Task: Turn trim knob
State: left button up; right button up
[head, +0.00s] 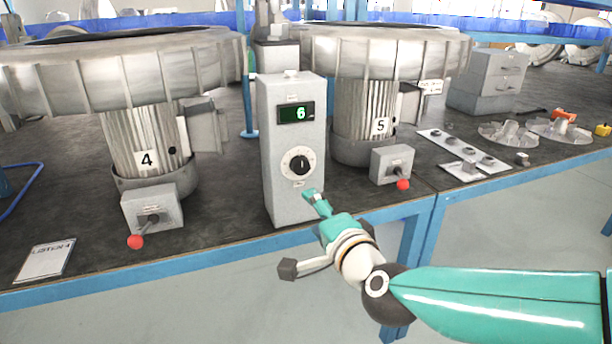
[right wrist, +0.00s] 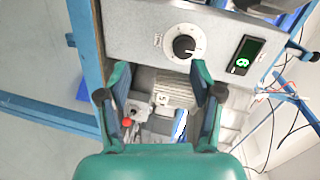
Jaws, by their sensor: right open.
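The trim knob (head: 299,164) is a black dial on a white round scale, on the front of a grey upright control box (head: 285,205). A green display (head: 296,113) above it reads 6. My right gripper (head: 312,196) is in front of the box, below and slightly right of the knob, and does not hold it. In the right wrist view the knob (right wrist: 184,46) lies beyond the fingertips, and the gripper (right wrist: 160,78) is open with nothing between its fingers. My left gripper is not in view.
Blowers numbered 4 (head: 146,159) and 5 (head: 380,126) flank the box. Grey switch boxes with red-tipped levers stand in front of them, at left (head: 152,208) and right (head: 391,163). A paper sheet (head: 45,261) lies at the bench's left front; blue bench edging (head: 240,246) runs below.

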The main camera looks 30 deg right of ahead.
jog(key=s+m+y+b, duration=0.1)
jog(key=s+m+b, duration=0.1)
jog(key=m+b, duration=0.4)
jog(key=m+t+b, duration=0.2)
jog(key=m+b, duration=0.2)
jog(key=b, duration=0.3)
send_near(303, 169)
jog(key=w, duration=0.6)
jog(key=w+d, duration=0.1)
jog(key=w, duration=0.2)
jog(key=shift+d, duration=0.15)
jog(key=c, duration=1.1)
jog(key=shift+c, duration=0.2)
jog(key=shift+n, duration=0.4)
